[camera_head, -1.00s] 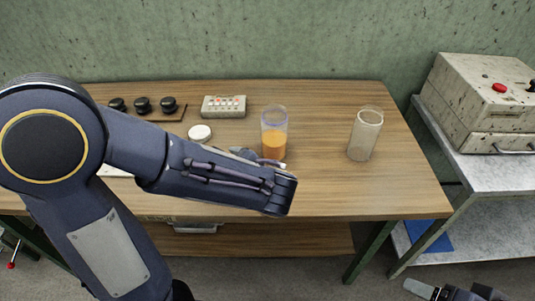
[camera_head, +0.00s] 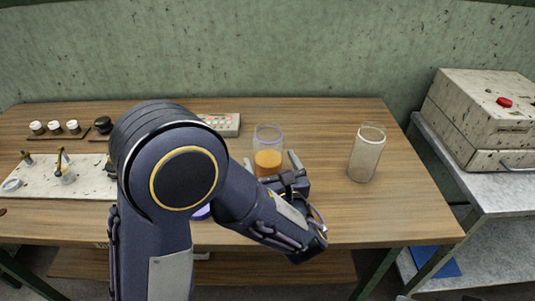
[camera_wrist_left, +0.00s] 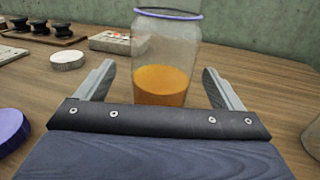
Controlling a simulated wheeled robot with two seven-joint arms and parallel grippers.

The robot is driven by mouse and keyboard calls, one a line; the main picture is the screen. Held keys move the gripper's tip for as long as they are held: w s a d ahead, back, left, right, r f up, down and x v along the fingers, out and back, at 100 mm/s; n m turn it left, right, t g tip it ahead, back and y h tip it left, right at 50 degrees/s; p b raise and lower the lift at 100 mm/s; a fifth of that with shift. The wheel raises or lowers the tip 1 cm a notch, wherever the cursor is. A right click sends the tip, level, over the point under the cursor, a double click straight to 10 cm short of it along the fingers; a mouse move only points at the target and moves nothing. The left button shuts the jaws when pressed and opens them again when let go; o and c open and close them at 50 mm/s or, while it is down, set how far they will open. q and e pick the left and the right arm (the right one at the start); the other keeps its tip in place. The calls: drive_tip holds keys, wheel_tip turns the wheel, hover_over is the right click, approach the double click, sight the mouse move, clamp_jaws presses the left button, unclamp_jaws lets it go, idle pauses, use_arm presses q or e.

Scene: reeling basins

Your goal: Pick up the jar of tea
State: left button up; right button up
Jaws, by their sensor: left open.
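The jar of tea is a clear glass jar (camera_head: 268,138) with amber liquid in its lower half, upright on the wooden table. My left gripper (camera_head: 271,160) is open at the jar, one finger to each side of it in the head view. In the left wrist view the jar (camera_wrist_left: 166,50) stands upright, centred between the open fingertips (camera_wrist_left: 158,70), with a purple-blue ring at its rim. Gaps show between jar and fingers; how far the fingers reach along its sides is unclear. My right gripper is not in view.
An empty glass jar (camera_head: 366,155) stands to the right on the table (camera_head: 330,215). A purple lid (camera_wrist_left: 12,130) and a white round lid (camera_wrist_left: 67,60) lie to the left. A button box (camera_head: 222,124) stands behind. A side bench with a machine (camera_head: 480,110) is at right.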

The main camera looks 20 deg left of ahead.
use_arm(q)
drive_tip(key=x, duration=0.5)
drive_tip(key=shift+w+f, duration=0.1)
drive_tip(key=shift+w, duration=0.15)
drive_tip(key=shift+c, duration=0.3)
drive_tip(key=c, duration=1.2)
